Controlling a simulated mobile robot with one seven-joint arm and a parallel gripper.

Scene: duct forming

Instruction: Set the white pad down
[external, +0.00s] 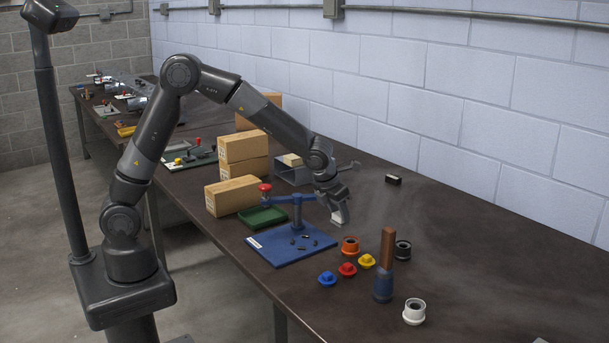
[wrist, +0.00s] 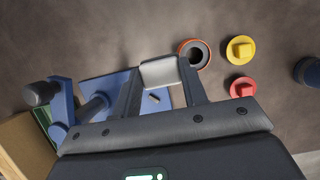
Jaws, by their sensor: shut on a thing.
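My gripper (external: 335,200) is shut on the white pad (wrist: 160,73), which sits between its two fingertips in the wrist view. In the external view the pad (external: 340,215) shows as a small pale block at the fingertips. The gripper points down, just right of the blue fixture plate (external: 272,249). I cannot tell the gap between the pad and the table. In the wrist view the fingers cover part of the blue plate, and the orange-rimmed ring (wrist: 194,53) is just right of the pad.
Red (external: 347,269), yellow (external: 367,261) and blue (external: 327,279) knobs lie in front of the gripper. A wooden-handled tool (external: 388,249), a black ring (external: 402,249) and a white ring (external: 414,311) are farther right. Cardboard boxes (external: 243,147) stand left. The table's right side is largely clear.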

